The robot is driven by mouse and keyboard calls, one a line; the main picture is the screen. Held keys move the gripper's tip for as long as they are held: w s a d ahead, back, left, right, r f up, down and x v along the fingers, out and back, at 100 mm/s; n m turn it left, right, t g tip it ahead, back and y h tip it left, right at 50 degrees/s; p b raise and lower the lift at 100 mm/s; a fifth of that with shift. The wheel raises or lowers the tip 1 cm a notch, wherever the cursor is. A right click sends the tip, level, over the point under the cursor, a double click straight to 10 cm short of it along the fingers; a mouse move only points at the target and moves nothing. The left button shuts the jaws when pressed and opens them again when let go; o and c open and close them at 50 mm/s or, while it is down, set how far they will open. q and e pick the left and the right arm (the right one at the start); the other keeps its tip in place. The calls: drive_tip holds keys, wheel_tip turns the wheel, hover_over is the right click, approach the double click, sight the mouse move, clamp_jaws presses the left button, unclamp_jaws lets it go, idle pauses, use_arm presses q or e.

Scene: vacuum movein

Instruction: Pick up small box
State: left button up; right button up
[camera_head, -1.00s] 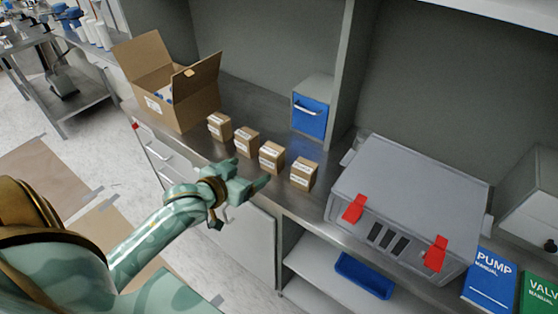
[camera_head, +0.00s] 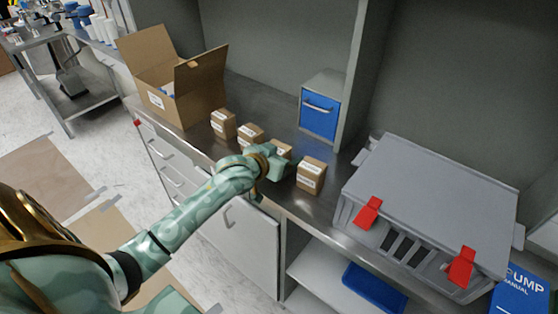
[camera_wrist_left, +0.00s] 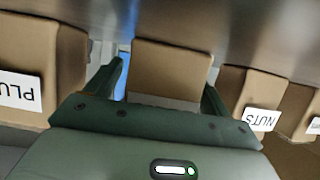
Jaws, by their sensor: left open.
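Several small brown boxes stand in a row on the metal counter in the head view. My left gripper (camera_head: 272,163) is at the third box from the left (camera_head: 283,149), partly covering it. In the left wrist view this small box (camera_wrist_left: 170,72) sits between the two open fingers of my left gripper (camera_wrist_left: 166,88), with a gap visible on its left. Its lower part is hidden by the gripper. The rightmost box (camera_head: 311,174) shows as the one labelled "PLU" (camera_wrist_left: 35,75) in the left wrist view. My right gripper is not in view.
Two neighbouring boxes (camera_head: 250,136) (camera_head: 223,124) stand left of the gripper. An open carton (camera_head: 195,100) is at the counter's left. A blue-fronted drawer unit (camera_head: 320,112) stands behind. A grey lidded case (camera_head: 440,195) with red latches is at right.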

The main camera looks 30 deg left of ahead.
use_arm(q)
drive_tip(key=shift+s+r, duration=0.1)
drive_tip(key=shift+c, duration=0.3)
drive_tip(key=c, duration=1)
drive_tip(key=shift+c, duration=0.7)
drive_tip(key=shift+r, duration=0.1)
